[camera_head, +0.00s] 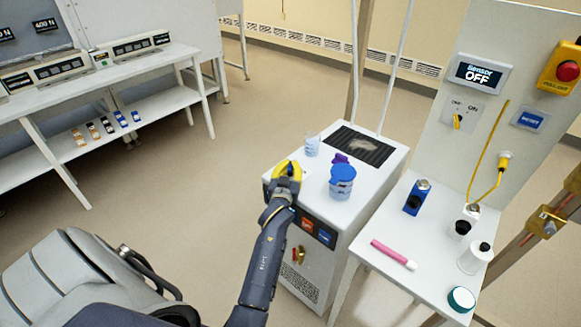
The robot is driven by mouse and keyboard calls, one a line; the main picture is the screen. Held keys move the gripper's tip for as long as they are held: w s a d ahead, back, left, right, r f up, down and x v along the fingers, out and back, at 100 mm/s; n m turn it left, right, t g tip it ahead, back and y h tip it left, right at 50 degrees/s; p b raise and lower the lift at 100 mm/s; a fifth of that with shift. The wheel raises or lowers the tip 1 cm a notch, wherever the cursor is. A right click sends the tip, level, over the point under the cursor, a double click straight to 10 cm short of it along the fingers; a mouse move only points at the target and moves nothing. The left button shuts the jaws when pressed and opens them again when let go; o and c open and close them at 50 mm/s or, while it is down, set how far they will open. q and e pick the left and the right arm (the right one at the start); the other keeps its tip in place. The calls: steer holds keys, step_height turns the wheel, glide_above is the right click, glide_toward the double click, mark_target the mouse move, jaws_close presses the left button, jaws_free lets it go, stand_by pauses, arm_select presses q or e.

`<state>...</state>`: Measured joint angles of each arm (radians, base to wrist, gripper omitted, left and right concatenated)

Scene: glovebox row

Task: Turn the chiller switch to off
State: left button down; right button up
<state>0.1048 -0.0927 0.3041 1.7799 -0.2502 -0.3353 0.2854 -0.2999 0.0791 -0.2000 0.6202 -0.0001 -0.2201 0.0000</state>
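The chiller appears to be the white cabinet (345,212) in the middle, with a dark grille in its top. Its front has a dark panel with a red label (307,225) and a blue label (325,236). I cannot make out a chiller switch; my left gripper and arm cover part of the front. My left gripper (287,170), with yellow fingers, is at the cabinet's front left top edge. I cannot tell whether it touches the cabinet or whether its fingers are apart. My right gripper is not in view.
A blue-lidded jar (342,182) and a clear beaker (312,145) stand on the cabinet. Right of it, a white table holds a pink marker (393,254) and bottles. The panel behind has a yellow OFF/ON switch (458,121) and a "Sensor OFF" display (478,74). Floor at left is clear.

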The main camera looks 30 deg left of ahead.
mark_target(289, 170)
arm_select(q)
steer(key=shift+w+a+r, duration=0.1)
steer(key=shift+r, duration=0.45)
steer(key=c, duration=1.8)
jaws_free()
steer(key=o, duration=0.3)
steer(key=shift+f, duration=0.25)
steer(key=shift+s+f, duration=0.1)
steer(key=shift+s, duration=0.1)
steer(key=shift+s+d, duration=0.25)
steer(key=shift+d, duration=0.05)
steer(key=shift+v, duration=3.3)
steer(key=shift+a, duration=0.1)
